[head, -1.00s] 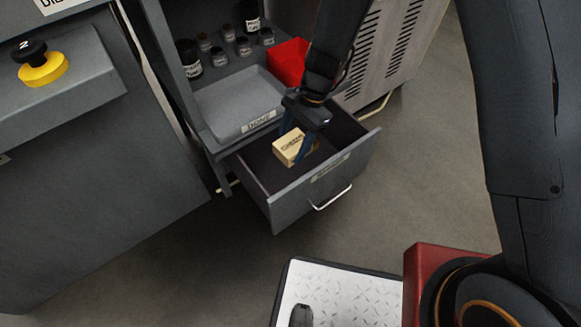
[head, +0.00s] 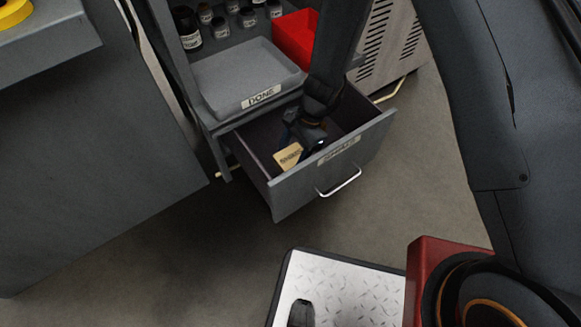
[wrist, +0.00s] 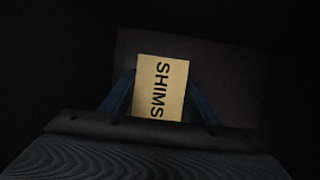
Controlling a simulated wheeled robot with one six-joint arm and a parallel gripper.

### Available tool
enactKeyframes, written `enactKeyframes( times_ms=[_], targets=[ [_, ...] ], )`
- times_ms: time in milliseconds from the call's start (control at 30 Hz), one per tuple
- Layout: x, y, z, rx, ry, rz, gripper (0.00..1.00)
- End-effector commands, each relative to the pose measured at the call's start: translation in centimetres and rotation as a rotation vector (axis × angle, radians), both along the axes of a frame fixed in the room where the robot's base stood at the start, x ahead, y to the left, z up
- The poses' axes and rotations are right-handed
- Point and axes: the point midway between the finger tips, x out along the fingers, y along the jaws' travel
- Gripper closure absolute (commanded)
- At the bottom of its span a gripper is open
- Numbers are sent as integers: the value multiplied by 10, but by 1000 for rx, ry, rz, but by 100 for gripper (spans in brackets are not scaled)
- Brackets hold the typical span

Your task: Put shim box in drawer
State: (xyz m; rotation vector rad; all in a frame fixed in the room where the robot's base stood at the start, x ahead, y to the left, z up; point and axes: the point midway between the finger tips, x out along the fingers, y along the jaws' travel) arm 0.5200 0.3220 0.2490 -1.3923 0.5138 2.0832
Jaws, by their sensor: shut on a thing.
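The shim box (head: 287,156) is a small tan box, inside the open drawer (head: 300,197) in the head view. In the wrist view the box (wrist: 161,88) shows its "SHIMS" label between two blue fingers. My gripper (head: 301,148) reaches down into the drawer and is shut on the box; its fingers also show in the wrist view (wrist: 160,100). The front panel and my gripper hide part of the box in the head view. Whether the box touches the drawer floor I cannot tell.
A grey tray labelled "DONE" (head: 232,72) sits on the shelf above the drawer. Behind it stand several dark jars (head: 221,28) and a red bin (head: 294,38). The drawer handle (head: 339,183) faces forward over open floor (head: 180,250).

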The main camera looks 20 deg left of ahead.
Motion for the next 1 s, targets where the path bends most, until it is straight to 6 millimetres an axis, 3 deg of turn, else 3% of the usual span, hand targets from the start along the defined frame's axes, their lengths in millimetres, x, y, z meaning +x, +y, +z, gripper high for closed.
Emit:
enactKeyframes(
  times_ms=[167, 400, 800, 833, 933, 1000],
  targets=[
    [0, 0, -10, 0, 1, 0, 76],
    [0, 0, -45, 0, 1, 1, 76],
    [0, 0, -50, 0, 0, 0, 76],
    [0, 0, -51, 0, 0, 0, 44],
    [0, 0, -50, 0, 0, 0, 27],
    [0, 0, -50, 0, 0, 0, 27]
  ],
)
